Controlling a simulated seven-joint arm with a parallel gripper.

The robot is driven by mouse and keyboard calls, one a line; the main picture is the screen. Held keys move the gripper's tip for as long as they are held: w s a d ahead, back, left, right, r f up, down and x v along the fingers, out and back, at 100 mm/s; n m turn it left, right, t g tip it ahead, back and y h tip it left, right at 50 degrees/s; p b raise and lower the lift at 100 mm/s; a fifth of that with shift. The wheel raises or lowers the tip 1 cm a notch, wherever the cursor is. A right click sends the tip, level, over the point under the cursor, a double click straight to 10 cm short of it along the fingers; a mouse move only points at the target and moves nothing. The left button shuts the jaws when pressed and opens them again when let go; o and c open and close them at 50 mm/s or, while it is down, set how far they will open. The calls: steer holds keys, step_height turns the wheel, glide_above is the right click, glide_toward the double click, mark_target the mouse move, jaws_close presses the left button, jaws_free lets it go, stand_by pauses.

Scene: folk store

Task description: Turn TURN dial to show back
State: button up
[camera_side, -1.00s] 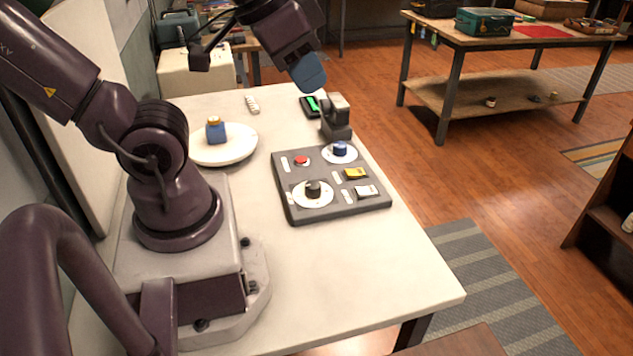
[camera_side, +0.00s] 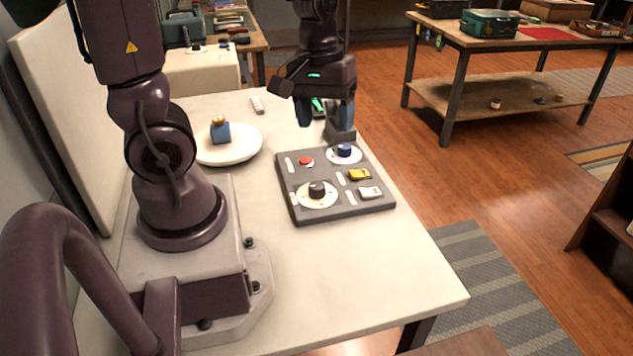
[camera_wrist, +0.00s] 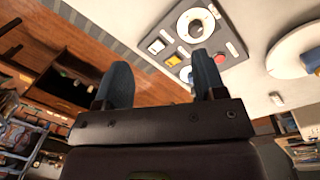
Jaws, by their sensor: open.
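A grey control panel (camera_side: 289,207) lies on the white table. It carries a black-knobbed dial (camera_side: 317,189) on a white disc at its near left and a blue-knobbed dial (camera_side: 344,151) on a white disc at its far right. The labels are too small to read, so I cannot tell which is the TURN dial or what it shows. My gripper (camera_side: 325,114) is open and empty, pointing down above the table beyond the panel's far edge. In the wrist view my gripper (camera_wrist: 160,78) has its fingers apart; one finger partly covers the panel near the blue dial. The black-knobbed dial (camera_wrist: 196,27) is clear there.
The panel also has a red button (camera_side: 306,161), a yellow switch (camera_side: 359,174) and a white switch (camera_side: 370,193). A white plate (camera_side: 240,157) with a blue bottle (camera_side: 220,132) is left. The near table is clear.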

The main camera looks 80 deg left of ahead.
mark_target(316, 185)
steer(key=w+a+f+n+g, duration=0.1)
steer(key=a+f+n, duration=0.4)
steer(key=n, duration=0.7)
steer(key=a+f+n, duration=0.5)
steer(key=n, duration=0.6)
steer(key=f, duration=1.1)
steer(key=shift+d+f, duration=0.25)
steer(key=shift+c, duration=0.5)
steer(key=c, duration=0.8)
